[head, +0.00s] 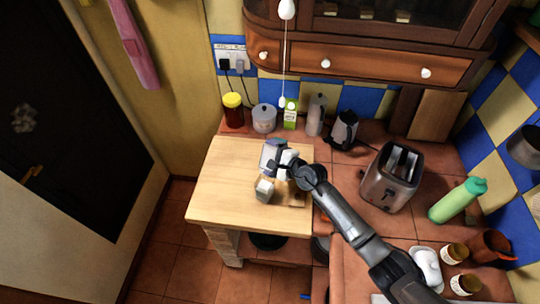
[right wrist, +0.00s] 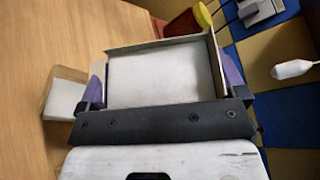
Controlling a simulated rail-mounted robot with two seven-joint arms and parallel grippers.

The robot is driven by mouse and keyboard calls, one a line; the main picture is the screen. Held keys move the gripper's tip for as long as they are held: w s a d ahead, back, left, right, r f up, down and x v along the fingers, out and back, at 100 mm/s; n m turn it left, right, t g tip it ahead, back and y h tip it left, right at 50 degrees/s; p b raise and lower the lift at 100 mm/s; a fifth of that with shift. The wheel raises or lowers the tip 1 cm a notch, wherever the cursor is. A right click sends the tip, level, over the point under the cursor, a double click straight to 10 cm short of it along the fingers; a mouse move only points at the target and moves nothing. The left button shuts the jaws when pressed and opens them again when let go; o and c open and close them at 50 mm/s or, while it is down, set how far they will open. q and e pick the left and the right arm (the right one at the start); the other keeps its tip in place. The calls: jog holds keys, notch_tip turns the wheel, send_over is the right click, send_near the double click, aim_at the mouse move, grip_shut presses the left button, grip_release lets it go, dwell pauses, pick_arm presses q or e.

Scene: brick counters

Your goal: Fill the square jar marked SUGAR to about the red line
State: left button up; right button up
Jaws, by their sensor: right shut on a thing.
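My right gripper (head: 284,168) is shut on a boxy container (head: 271,154) with bluish-purple sides, held over the wooden worktop. In the right wrist view the container (right wrist: 160,75) looks rectangular, with a pale face or inside framed by thin edges. It looks tilted. A small square jar (head: 265,189) with a pale top stands on the worktop just below and in front of the gripper. It also seems to show at the left of the right wrist view (right wrist: 62,100). No SUGAR label, red line or fill level can be read. My left gripper is out of view.
A flat brown piece (head: 297,199) lies right of the jar. Along the wall stand a yellow-lidded jar (head: 233,110), a grey pot (head: 264,118), a green-white carton (head: 290,113) and a kettle (head: 344,129). A toaster (head: 391,174) stands right. The worktop's left side (head: 220,185) is clear.

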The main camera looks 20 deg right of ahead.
aim_at(270, 146)
jog(key=shift+w+d+r+p, duration=0.1)
jog(key=shift+r+p, duration=0.35)
jog(key=shift+r, duration=0.4)
jog(key=shift+w+d+r+m+g+p, duration=0.15)
jog(key=shift+r+m+g+p, duration=0.3)
jog(key=shift+m+p, duration=0.3)
jog(key=r+m+g+y+p, duration=0.1)
jog(key=m+p, duration=0.1)
jog(key=shift+r+p, duration=0.25)
jog(key=shift+p, duration=0.1)
pick_arm(q)
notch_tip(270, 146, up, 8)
jog(key=p, duration=0.1)
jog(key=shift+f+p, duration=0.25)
jog(key=shift+p, duration=0.1)
pick_arm(e)
jog(key=shift+w+d+r+m+g+y, duration=0.1)
jog(key=shift+r+m+g+y, duration=0.1)
jog(key=shift+m+g, duration=0.3)
jog(key=shift+r+m+g+y, duration=0.1)
jog(key=shift+m+g+y, duration=0.1)
jog(key=shift+m, duration=0.45)
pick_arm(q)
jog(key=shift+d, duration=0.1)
